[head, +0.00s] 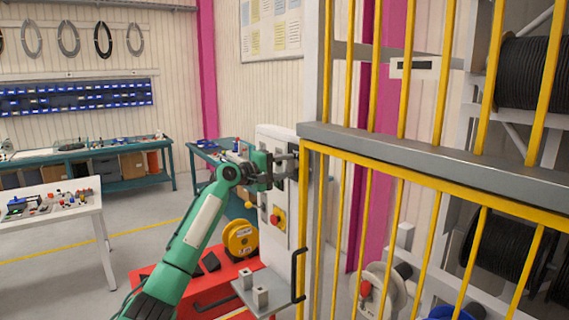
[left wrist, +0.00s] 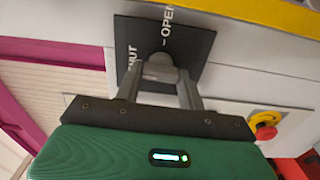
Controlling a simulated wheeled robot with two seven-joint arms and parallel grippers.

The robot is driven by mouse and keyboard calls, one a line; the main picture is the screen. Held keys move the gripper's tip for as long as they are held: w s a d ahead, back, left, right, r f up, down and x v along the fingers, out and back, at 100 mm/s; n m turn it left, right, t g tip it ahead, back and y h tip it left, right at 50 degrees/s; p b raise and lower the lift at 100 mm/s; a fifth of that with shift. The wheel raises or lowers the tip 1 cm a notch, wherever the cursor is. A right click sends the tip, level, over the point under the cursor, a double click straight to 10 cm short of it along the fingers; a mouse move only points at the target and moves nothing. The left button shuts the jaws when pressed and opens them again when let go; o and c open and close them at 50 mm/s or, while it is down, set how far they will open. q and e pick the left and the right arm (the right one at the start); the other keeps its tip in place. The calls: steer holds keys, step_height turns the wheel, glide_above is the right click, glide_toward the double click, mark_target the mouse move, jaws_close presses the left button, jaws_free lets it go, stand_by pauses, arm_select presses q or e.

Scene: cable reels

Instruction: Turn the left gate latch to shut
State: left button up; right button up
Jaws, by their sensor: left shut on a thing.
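The left gate latch (left wrist: 160,66) is a grey handle on a dark square plate (left wrist: 190,40) marked SHUT and OPEN, seen in the left wrist view. My left gripper (left wrist: 160,84) is shut on the latch handle, with one finger on each side of it. In the head view my left gripper (head: 284,160) reaches the white post (head: 270,138) beside the gate (head: 420,150), which has yellow bars and a grey rail. The gripper hides most of the latch there, and I cannot tell which mark the handle points to. My right gripper is not in view.
A red emergency button (head: 275,219) on yellow sits below the latch on the post. A black handle (head: 298,275) is on the gate's edge. A red cart (head: 190,283) with a yellow reel (head: 240,238) stands close below my left arm. Cable reels (head: 530,72) lie behind the bars.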

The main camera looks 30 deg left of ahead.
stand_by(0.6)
arm_select(q)
steer(key=o, duration=1)
steer(key=shift+w, duration=0.1)
steer(key=shift+c, duration=0.2)
steer(key=b+v, duration=0.6)
steer(key=v, duration=0.8)
